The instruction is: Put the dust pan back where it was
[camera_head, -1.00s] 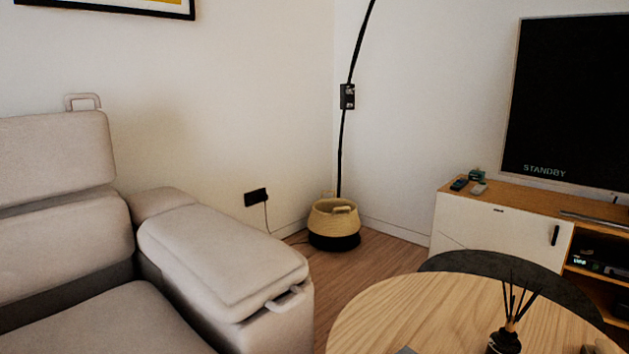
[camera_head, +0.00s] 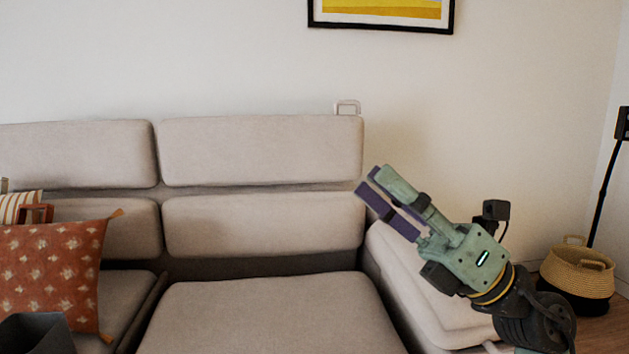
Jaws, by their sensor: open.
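I cannot make out a thing that is surely the dust pan. A dark grey, open-topped shape (camera_head: 35,335) shows at the lower left, cut off by the picture's edge; I cannot tell whether it is the dust pan. My gripper (camera_head: 367,181) is in the right half, raised in front of the sofa and pointing up and left. Its two purple-padded fingers are apart, with nothing seen between them.
A beige sofa (camera_head: 260,315) fills the left and middle. A rust-red patterned cushion (camera_head: 55,270) leans on it at left. A pale loop-shaped thing (camera_head: 347,106) sits atop the backrest. A woven basket (camera_head: 575,272) stands by the lamp pole (camera_head: 605,185) at right.

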